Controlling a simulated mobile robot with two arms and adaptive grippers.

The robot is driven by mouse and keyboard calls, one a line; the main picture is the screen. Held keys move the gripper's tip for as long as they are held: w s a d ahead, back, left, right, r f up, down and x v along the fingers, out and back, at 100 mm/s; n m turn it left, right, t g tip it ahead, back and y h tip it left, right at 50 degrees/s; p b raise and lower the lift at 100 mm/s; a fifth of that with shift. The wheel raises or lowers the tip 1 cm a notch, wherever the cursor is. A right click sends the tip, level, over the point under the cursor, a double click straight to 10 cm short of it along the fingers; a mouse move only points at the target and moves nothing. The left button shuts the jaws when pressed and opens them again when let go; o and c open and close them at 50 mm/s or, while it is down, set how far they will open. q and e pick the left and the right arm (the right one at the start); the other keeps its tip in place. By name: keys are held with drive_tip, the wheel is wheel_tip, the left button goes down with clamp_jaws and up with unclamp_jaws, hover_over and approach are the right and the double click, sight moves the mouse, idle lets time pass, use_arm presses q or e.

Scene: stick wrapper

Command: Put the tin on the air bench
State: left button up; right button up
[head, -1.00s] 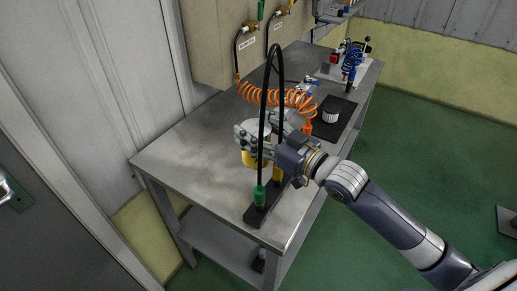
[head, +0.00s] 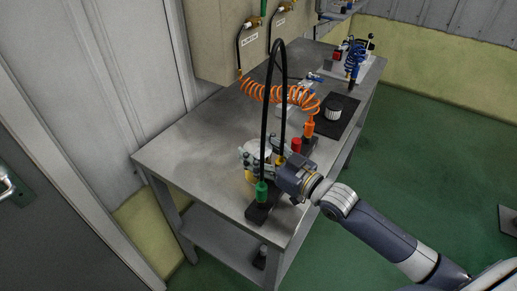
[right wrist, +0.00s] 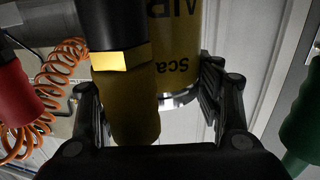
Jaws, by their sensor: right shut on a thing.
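The tin is yellow with dark lettering and a pale top. In the head view it shows partly (head: 249,177) behind the black hose loop. My right gripper (head: 254,162) is shut on it, low over the near end of the grey air bench (head: 195,150). In the right wrist view the lettered tin (right wrist: 185,82) sits between the fingers of the right gripper (right wrist: 165,100). I cannot tell whether the tin's base touches the bench. My left gripper is not in view.
A black hose loop with a green connector (head: 262,190) stands at the bench's front edge beside the gripper. A yellow connector (right wrist: 125,95) is close in front of the tin. A red connector (head: 296,145) and orange coiled hose (head: 268,92) are behind. The left bench top is clear.

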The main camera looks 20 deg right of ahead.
drive_tip(key=o, duration=1.2)
drive_tip(key=v, duration=1.2)
drive_tip(key=shift+r+b, duration=0.1)
drive_tip(key=shift+b, duration=0.3)
